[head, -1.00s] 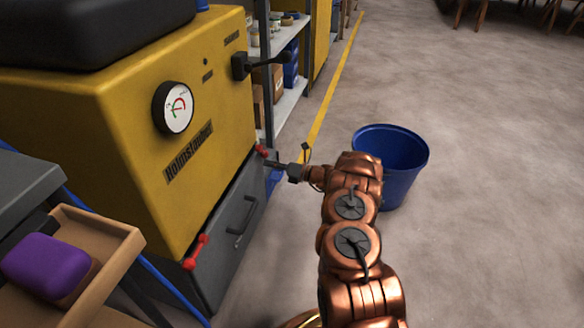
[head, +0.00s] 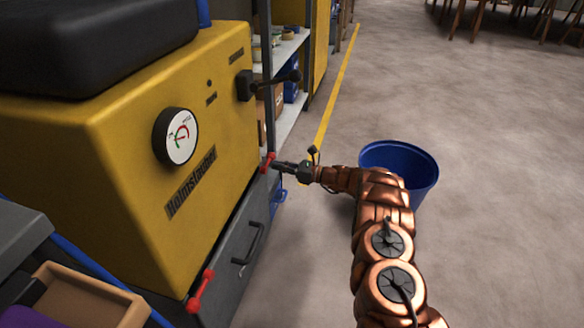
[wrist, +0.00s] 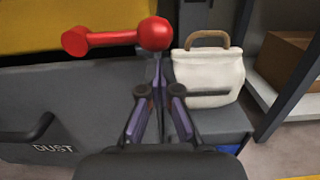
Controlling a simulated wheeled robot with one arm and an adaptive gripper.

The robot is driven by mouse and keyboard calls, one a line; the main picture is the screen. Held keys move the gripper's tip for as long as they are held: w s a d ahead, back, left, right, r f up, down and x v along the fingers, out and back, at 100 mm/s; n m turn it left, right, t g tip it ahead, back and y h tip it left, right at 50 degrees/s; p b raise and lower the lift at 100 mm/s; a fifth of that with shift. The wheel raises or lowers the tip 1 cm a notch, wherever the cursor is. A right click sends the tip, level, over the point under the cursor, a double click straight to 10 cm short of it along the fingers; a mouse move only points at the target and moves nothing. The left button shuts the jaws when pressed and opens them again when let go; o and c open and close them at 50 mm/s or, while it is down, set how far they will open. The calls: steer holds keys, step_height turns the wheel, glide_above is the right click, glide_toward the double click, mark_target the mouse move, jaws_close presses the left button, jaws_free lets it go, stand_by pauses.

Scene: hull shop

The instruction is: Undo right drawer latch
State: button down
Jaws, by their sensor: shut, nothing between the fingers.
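The right drawer latch (head: 267,163) is a red bar with rounded ends at the upper right corner of the grey drawer (head: 238,262), below the yellow machine body. In the wrist view the latch (wrist: 118,37) lies nearly level, its larger round end on the right. My gripper (head: 279,165) is at this latch. In the wrist view the fingers of my gripper (wrist: 158,62) come together just below the round end, with nothing between them. I cannot tell whether they touch it. The left red latch (head: 201,290) slants at the drawer's other upper corner.
The drawer has a dark handle (head: 250,243) and a DUST label. A white bag (wrist: 208,76) with a brown handle stands right of the latch. A blue bucket (head: 418,174) is on the floor behind my arm. Shelves (head: 291,100) stand beyond; the floor at right is clear.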

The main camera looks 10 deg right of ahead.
steer(key=shift+w+d+r, duration=0.15)
steer(key=shift+w+r, duration=0.05)
steer(key=shift+r, duration=0.2)
steer(key=shift+r, duration=0.15)
stand_by(0.4)
step_height(320, 180, down, 5)
steer(key=d+b, duration=0.1)
steer(key=b, duration=0.1)
steer(key=p+v, duration=0.4)
steer(key=v, duration=0.5)
steer(key=shift+d+r, duration=0.35)
steer(key=shift+d, duration=0.15)
